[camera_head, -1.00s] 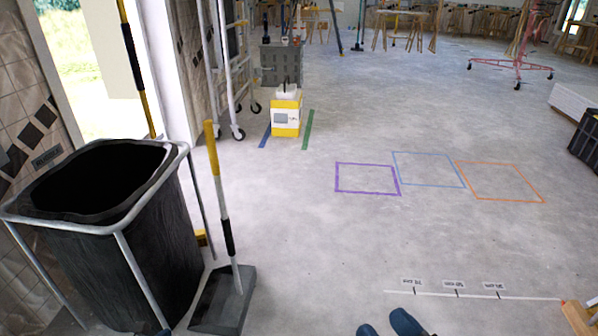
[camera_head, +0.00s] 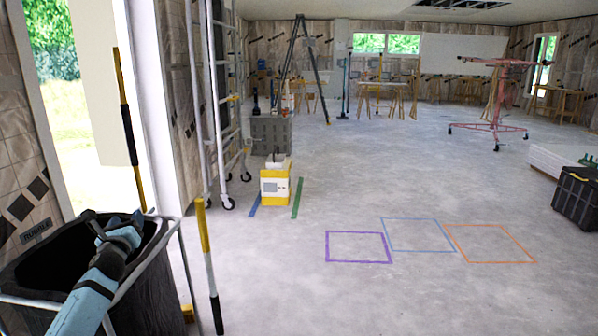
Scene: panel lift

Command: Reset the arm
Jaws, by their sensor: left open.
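My left arm comes in from the lower left, and my left gripper (camera_head: 118,224) is over the black bin bag (camera_head: 38,262) in its wheeled frame. Its jaws are small and dark in this view; they are open and I see nothing between them. I cannot tell how far above the bag's opening the gripper is. My right gripper is out of view.
A broom handle (camera_head: 209,262) stands right of the bin. A yellow-white box (camera_head: 275,188) stands between blue and green floor strips. Purple (camera_head: 358,261), blue and orange taped squares mark open floor. A red panel lift (camera_head: 495,110) stands far right, with a black crate (camera_head: 577,199) nearer.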

